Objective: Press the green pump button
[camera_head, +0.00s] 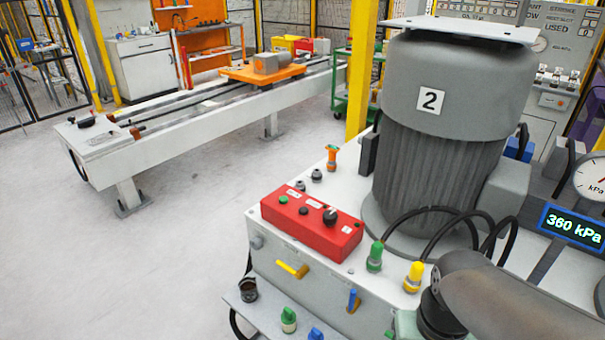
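The green pump button (283,199) is a small green disc on the top of a red control box (312,225), near its left end. A small dark button (304,211) and a black rotary knob (330,216) sit to its right on the same box. Nothing covers the green button. My gripper is not in view. Only a grey link of my arm shows at the bottom right, apart from the red box.
The red box sits on a white pump unit (262,258) beside a big grey motor (436,120) marked 2. Green and yellow capped fittings (375,257) with black hoses stand right of the box. A display (571,228) reads 360 kPa. Floor at left is clear.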

